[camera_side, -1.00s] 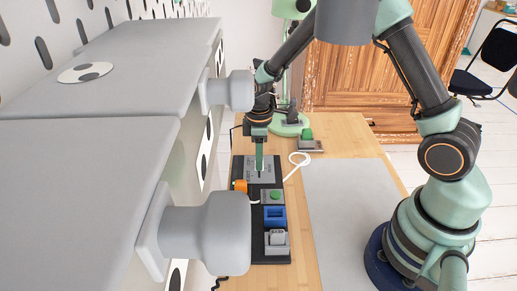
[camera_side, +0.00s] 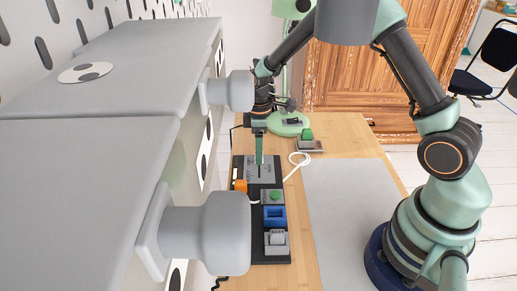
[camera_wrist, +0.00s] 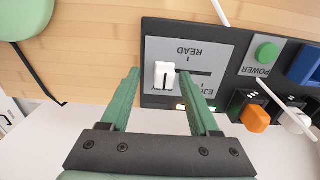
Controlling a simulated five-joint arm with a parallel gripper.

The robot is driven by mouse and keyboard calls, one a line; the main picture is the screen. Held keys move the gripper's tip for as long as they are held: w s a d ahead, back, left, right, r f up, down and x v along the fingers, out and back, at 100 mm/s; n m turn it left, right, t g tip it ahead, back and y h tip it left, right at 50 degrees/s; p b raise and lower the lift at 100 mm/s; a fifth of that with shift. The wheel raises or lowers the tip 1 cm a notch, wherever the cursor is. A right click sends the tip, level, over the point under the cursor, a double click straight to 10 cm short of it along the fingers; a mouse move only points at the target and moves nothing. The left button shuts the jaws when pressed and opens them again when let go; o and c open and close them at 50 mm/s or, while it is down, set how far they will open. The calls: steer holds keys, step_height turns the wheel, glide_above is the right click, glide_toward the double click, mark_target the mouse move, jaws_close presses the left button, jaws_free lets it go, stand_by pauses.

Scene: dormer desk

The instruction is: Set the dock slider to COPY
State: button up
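The dock (camera_side: 285,230) is a dark strip on the desk with several modules. Its grey slider plate (camera_wrist: 215,50) reads READ and EJECT upside down, with another label ending in Y partly hidden near the knob. The white slider knob (camera_wrist: 164,75) sits at the left end of the dark slot in the wrist view. My gripper (camera_wrist: 160,72) is open, with its green fingertips either side of the knob and gaps showing between. In the side view my gripper (camera_side: 259,162) points down over the slider plate; the knob cannot be made out there.
Beside the plate are a green POWER button (camera_wrist: 266,53), an orange switch (camera_wrist: 256,117), a white switch (camera_wrist: 293,120) and a blue module (camera_side: 274,215). A lamp base (camera_side: 290,128) stands behind. Grey drawers with large knobs (camera_side: 215,232) overhang the left. A grey mat (camera_side: 345,220) lies clear.

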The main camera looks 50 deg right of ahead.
step_height(320, 180, up, 12)
stand_by(0.6)
steer(key=shift+r, duration=0.15)
steer(key=s+a+r+m+t, duration=0.1)
steer(key=s+r+m, duration=0.3)
steer(key=s, duration=0.4)
steer(key=s+a+r+m+t, duration=0.1)
steer(key=s+r+m+t, duration=0.3)
steer(key=s, duration=0.4)
step_height(320, 180, up, 2)
steer(key=shift+s+r+m+t, duration=0.2)
steer(key=shift+m+t, duration=0.1)
steer(key=shift+m, duration=0.2)
